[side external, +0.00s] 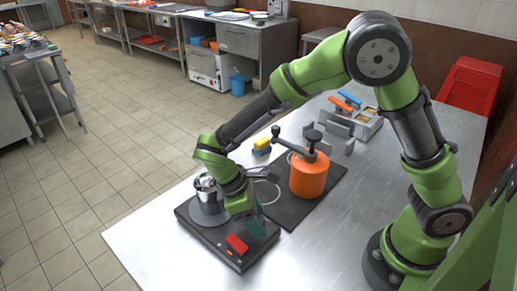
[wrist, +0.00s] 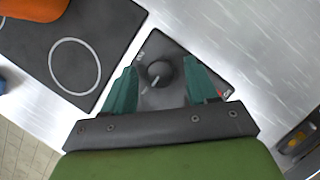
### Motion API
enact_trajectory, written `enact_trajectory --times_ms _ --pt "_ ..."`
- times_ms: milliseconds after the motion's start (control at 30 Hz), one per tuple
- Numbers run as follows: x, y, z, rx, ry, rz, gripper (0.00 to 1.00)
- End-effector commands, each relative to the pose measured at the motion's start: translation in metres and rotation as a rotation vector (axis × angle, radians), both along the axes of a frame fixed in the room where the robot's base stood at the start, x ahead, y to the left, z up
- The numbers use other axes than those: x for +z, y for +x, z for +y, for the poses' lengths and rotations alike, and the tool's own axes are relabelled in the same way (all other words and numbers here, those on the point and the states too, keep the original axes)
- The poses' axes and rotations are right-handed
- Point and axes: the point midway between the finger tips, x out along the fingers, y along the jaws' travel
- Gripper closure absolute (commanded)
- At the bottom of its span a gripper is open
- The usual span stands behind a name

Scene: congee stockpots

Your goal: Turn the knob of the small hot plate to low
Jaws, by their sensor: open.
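The small hot plate (side external: 207,247) is a low black unit on the near left of the steel table, with a steel pot (side external: 205,188) on its round plate. My gripper (wrist: 160,64) is open, with one teal finger to each side of the knob and visible gaps between. In the side view my gripper (side external: 256,226) is low over the hot plate's right part and hides the knob.
An orange pot (side external: 309,178) with a dark lever stands on a black ringed plate (wrist: 75,66) close beside the hot plate.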

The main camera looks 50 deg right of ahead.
Motion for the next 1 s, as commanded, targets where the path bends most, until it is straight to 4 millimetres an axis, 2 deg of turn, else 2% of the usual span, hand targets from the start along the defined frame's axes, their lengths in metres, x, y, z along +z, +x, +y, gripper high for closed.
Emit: enact_trajectory --times_ms 133,167,500,767,1000 --pt "0.0 0.0 0.0 0.0 0.0 0.0 0.42" --pt "0.0001 0.0 0.0 0.0 0.0 0.0 0.45" --pt "0.0003 0.0001 0.0001 0.0 0.0 0.0 0.97" --pt "0.0005 0.0004 -0.0003 -0.028 0.0 0.0 0.97" --pt "0.0005 0.0013 -0.0012 -0.15 0.001 0.001 0.97"
